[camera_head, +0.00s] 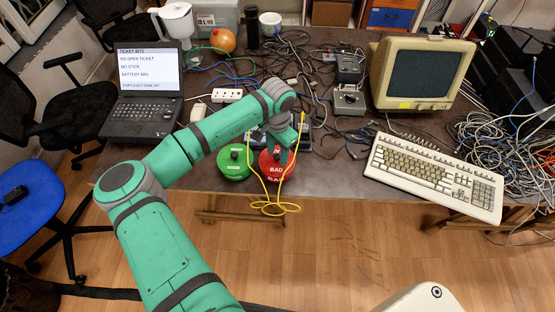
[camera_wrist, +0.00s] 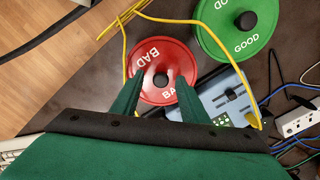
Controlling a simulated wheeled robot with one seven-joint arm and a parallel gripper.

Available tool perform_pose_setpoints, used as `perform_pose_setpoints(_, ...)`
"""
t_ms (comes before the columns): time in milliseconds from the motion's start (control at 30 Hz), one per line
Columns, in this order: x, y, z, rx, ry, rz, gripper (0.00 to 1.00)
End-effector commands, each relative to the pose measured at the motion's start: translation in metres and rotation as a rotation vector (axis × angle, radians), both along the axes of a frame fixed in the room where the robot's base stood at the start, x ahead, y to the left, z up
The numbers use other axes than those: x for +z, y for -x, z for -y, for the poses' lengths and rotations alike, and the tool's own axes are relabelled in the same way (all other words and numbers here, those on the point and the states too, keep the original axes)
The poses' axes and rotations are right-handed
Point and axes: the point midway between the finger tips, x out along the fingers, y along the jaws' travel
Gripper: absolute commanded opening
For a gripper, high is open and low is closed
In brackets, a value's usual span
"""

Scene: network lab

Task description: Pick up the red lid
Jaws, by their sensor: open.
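The red lid (camera_head: 277,170), marked BAD, is near the front edge of the table, just right of the green lid (camera_head: 235,168). In the wrist view the red lid (camera_wrist: 150,52) is round with a dark knob (camera_wrist: 161,80) in its middle. My gripper (camera_wrist: 158,78) is open above it, with one finger on each side of the knob and nothing held. The fingers cover parts of the lid's rim. I cannot tell how high they are above it. In the head view my arm hides part of the lid's far side.
A yellow cable (camera_wrist: 124,50) loops close around the red lid and hangs over the table edge. The green lid marked GOOD (camera_wrist: 245,42) is close beside it. A blue-grey device (camera_wrist: 222,92) is next to the lid. A laptop (camera_head: 142,118), keyboard (camera_head: 433,175) and monitor (camera_head: 420,73) stand farther off.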

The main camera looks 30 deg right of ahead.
Motion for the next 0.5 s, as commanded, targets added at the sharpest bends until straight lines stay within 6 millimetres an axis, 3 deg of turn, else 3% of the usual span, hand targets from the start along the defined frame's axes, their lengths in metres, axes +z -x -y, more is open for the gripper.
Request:
perform_pose_setpoints(200, -0.0007, -0.0005, -0.0008, 0.001, 0.000, 0.001, 0.40)
perform_pose_setpoints(400, -0.0005, -0.0003, -0.0004, 0.001, 0.000, 0.001, 0.00)
perform_pose_setpoints(500, -0.0005, -0.0001, 0.0003, -0.001, 0.000, 0.001, 0.00)
